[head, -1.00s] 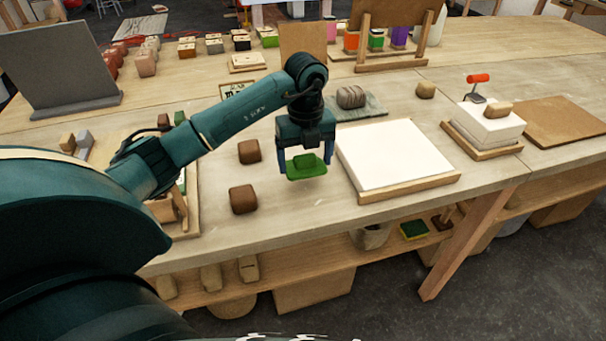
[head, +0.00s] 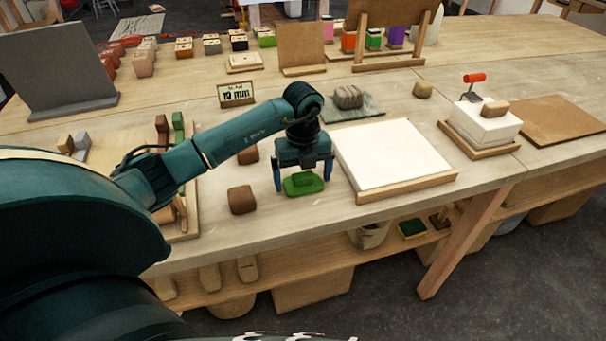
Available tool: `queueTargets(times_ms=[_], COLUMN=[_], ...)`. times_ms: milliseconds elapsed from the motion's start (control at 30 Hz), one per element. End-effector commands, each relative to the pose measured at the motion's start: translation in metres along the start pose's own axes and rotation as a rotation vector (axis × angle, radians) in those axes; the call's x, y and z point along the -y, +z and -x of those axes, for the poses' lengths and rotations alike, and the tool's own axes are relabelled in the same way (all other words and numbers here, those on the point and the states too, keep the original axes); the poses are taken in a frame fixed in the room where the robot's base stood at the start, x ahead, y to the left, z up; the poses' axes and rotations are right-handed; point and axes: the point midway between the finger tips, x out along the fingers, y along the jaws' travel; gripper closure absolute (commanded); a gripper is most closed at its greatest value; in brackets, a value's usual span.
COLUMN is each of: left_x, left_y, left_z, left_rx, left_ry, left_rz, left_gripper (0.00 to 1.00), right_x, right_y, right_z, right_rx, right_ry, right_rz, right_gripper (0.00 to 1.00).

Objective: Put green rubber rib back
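The green rubber rib (head: 304,184) is a flat green piece with a raised darker block on top. It appears to lie on the wooden table, left of the white slab. My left gripper (head: 303,180) points down over it, with one finger on each side. The fingers look spread wider than the rib, with a small gap at the left. My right gripper is not in view.
Brown clay lumps (head: 242,200) lie left of the rib. A wooden tray (head: 186,236) with small blocks is at the left, partly behind my arm. The white slab (head: 395,155) is close on the right. A small sign (head: 236,94) stands behind.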

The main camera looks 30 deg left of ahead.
Motion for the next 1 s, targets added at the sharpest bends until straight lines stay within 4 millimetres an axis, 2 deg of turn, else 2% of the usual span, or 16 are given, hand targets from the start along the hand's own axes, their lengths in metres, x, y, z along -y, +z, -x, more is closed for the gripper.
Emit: queueTargets(times_ms=[267, 400, 567, 800, 1000], left_x=[0.000, 0.001, 0.001, 0.001, 0.000], left_y=[0.000, 0.001, 0.002, 0.001, 0.001], left_z=[0.001, 0.009, 0.038, 0.090, 0.117], left_rx=[0.000, 0.002, 0.005, 0.004, 0.002], left_ry=[0.000, -0.002, -0.005, -0.005, -0.001], left_rz=[0.000, 0.000, 0.000, 0.000, 0.000], left_gripper=[0.00, 0.00, 0.00, 0.00, 0.00], right_x=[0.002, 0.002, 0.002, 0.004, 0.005], right_y=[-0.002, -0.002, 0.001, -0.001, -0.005], right_z=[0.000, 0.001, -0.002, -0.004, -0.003], right_rx=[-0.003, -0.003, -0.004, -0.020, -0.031], right_ry=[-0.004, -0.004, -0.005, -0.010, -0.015], right_rz=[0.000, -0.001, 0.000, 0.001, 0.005], right_gripper=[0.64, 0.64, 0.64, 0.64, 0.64])
